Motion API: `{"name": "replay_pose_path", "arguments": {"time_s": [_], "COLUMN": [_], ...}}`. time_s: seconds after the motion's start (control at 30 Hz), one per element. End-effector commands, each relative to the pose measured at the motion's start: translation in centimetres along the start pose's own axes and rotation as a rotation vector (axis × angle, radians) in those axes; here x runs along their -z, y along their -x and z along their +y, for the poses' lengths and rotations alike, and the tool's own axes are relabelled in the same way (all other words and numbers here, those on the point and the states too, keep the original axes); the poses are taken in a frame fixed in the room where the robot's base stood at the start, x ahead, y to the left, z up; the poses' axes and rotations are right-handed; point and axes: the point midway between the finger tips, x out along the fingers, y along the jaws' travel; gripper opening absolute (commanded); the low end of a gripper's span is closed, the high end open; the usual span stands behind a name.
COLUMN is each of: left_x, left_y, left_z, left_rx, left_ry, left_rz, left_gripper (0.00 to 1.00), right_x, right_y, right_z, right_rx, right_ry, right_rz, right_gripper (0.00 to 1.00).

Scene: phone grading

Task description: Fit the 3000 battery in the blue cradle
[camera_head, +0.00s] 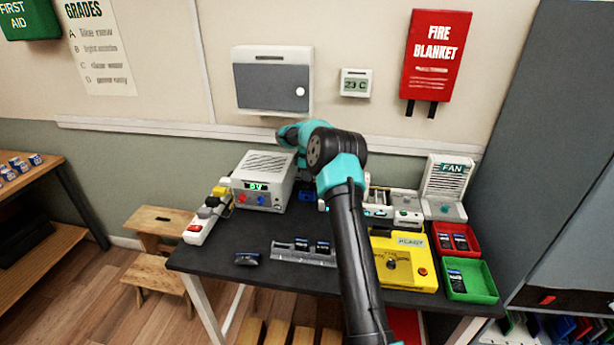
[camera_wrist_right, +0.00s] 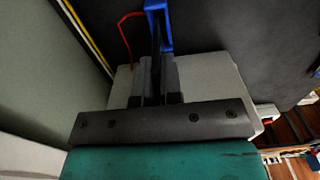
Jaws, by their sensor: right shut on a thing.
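In the right wrist view, my right gripper (camera_wrist_right: 155,80) is shut on a thin dark piece, seen edge-on (camera_wrist_right: 156,45). It looks like a battery, but no label is readable. A blue frame (camera_wrist_right: 166,38), likely the blue cradle, is just beyond the fingertips, close to the held piece. I cannot tell whether the piece is inside it or only beside it. In the head view, a bit of blue (camera_head: 308,191) shows right of the grey power supply. My right arm hides the rest and the fingertips there. My left gripper is not in view.
The grey power supply (camera_head: 264,178) stands left of my arm. A dark battery (camera_head: 247,259) lies on the table (camera_head: 215,266); others are in a grey rack (camera_head: 285,254), a red tray (camera_head: 470,250) and a green tray (camera_head: 487,292).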

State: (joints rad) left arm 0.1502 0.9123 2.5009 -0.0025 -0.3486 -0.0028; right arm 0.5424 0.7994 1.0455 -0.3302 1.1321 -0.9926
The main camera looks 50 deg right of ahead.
Motion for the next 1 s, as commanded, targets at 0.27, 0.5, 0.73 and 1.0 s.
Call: {"name": "replay_pose_path", "arguments": {"time_s": [0.27, 0.5, 0.73, 1.0], "left_x": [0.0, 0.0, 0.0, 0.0], "left_y": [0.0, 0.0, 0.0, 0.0], "left_z": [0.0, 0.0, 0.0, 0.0], "left_rx": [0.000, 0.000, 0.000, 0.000], "left_ry": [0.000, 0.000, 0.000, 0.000], "left_rz": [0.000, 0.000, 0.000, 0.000], "left_gripper": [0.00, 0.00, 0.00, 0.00], "right_x": [0.0, 0.0, 0.0, 0.0], "right_y": [-0.3, -0.9, -1.5, -2.1], "right_z": [0.0, 0.0, 0.0, 0.0], "right_rx": [0.000, 0.001, 0.001, 0.000], "right_ry": [0.000, 0.000, 0.000, 0.000], "right_rz": [0.000, -0.001, -0.001, 0.000], "right_gripper": [0.00, 0.00, 0.00, 0.00]}}
